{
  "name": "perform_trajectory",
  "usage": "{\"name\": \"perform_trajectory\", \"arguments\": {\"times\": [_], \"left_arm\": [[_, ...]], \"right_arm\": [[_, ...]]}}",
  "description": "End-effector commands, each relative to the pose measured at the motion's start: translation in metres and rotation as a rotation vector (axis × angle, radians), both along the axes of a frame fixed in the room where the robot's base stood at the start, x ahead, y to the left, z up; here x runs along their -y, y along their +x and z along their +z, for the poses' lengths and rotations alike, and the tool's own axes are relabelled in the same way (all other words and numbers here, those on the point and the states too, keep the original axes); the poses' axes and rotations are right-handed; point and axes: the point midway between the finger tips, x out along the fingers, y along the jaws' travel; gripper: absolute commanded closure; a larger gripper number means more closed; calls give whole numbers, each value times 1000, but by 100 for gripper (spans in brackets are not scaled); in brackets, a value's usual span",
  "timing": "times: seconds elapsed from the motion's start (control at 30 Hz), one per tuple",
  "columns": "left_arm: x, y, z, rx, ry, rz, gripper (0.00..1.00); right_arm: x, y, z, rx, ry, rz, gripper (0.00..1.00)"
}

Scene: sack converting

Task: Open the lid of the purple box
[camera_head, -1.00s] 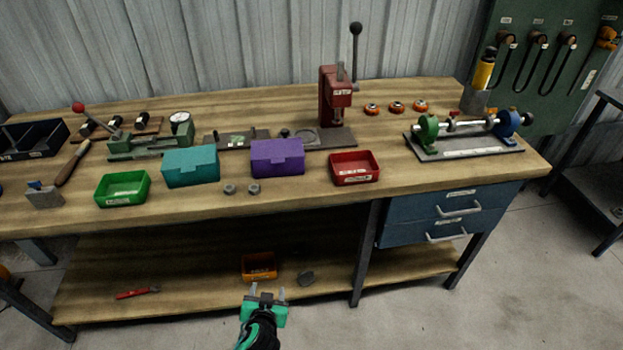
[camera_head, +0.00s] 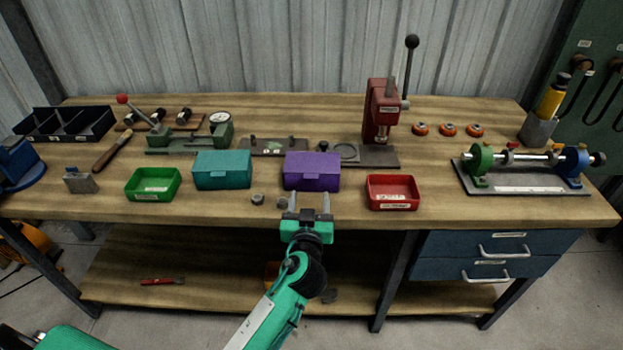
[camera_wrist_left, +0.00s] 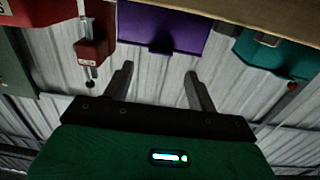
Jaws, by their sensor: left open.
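The purple box (camera_head: 311,171) stands on the workbench between the teal box and the red tray, with its lid closed. My left gripper (camera_head: 308,203) is open and empty at the bench's front edge, just in front of the purple box and apart from it. In the left wrist view the purple box (camera_wrist_left: 165,28) shows at the top, beyond the open fingers of my left gripper (camera_wrist_left: 160,82). A dark latch-like tab shows on its front there. My right gripper is not in view.
The teal box (camera_head: 222,170) stands left of the purple box and the red tray (camera_head: 393,192) right of it. Two small grey pieces (camera_head: 257,198) lie in front. A red press (camera_head: 383,112) stands behind. A green tray (camera_head: 153,184) sits farther left.

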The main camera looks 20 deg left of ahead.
Motion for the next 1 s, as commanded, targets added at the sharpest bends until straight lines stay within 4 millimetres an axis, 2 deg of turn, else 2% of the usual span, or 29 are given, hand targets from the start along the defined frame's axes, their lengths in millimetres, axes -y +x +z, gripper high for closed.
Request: {"name": "perform_trajectory", "arguments": {"times": [0.1,0.3,0.5,0.77,0.87,1.0], "left_arm": [[-6,23,3,1,2,0,42],[-13,51,1,0,1,-1,42],[-16,62,0,0,0,0,42],[-16,63,0,-1,-1,0,42],[-16,63,0,-1,-1,0,58],[-16,63,0,-1,-1,0,85]], "right_arm": [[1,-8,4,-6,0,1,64],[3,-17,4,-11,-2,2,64],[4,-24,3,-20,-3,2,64],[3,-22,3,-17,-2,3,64],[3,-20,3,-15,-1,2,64],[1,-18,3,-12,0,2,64]]}}
